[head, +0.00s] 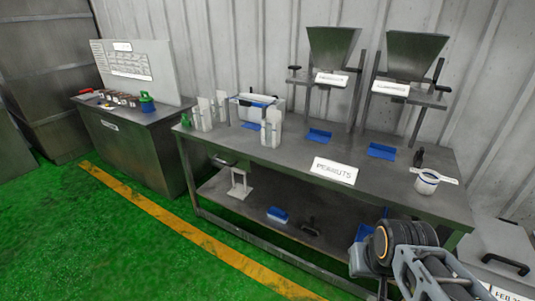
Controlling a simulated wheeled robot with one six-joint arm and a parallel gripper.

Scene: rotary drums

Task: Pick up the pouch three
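Several white upright pieces that may be pouches stand at the left part of the long workbench (400,187). One (203,113) is near the back left edge, another (221,106) is just right of it, and one (271,128) is nearer the front. They are too small to read any number, so I cannot tell which is pouch three. My arm shows at the bottom right, in front of the bench's right end and well apart from these pieces. My gripper's fingertips are not visible.
A sign reading PEANUTS (334,171) lies at the bench front. Two hoppers (331,50) (414,55) stand behind it. Blue scoops (319,136) (381,151) and a white cup (427,182) are on top. A dark cabinet (140,145) stands left. Green floor in front is clear.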

